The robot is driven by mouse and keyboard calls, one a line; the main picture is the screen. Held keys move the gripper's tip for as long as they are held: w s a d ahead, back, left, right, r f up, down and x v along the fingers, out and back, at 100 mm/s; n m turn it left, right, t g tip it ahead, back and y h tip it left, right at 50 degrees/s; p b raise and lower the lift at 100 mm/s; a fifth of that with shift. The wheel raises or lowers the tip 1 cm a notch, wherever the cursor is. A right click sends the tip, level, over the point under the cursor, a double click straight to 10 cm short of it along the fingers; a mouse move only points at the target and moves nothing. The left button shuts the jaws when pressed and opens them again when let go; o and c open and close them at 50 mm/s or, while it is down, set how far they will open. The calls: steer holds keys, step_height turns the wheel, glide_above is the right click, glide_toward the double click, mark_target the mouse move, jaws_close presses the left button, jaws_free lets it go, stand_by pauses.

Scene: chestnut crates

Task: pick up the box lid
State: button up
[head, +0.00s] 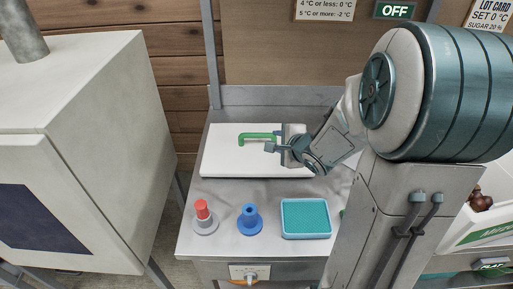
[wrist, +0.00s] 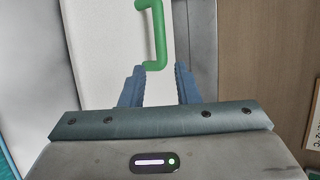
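The box lid (head: 225,161) is a flat white panel lying on the grey metal table, with a green bar handle (head: 258,135) on top. My gripper (head: 274,141) is over the lid at the right end of the handle. In the wrist view my gripper (wrist: 158,74) is open, its two blue-grey fingers apart. The near end of the green handle (wrist: 161,35) shows just ahead of and between the fingertips, with no visible grip on it. The white lid (wrist: 105,50) spreads out beyond the fingers. My arm hides the lid's right part in the head view.
A red-topped knob (head: 202,212), a blue knob (head: 249,219) and a teal tray (head: 306,218) stand along the table's front. A large white cabinet (head: 75,130) stands at left. A wooden wall and metal upright are behind. A white crate with chestnuts (head: 480,200) is at right.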

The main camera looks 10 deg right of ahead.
mark_target(263, 136)
steer(key=b+x, duration=0.2)
steer(key=x, duration=0.4)
steer(key=shift+w+a+f, duration=0.15)
steer(key=shift+w+f, duration=0.1)
steer(key=shift+f, duration=0.05)
steer(key=shift+b+x, duration=0.65)
steer(key=shift+x, duration=2.55)
steer(key=shift+r, duration=0.15)
jaws_close()
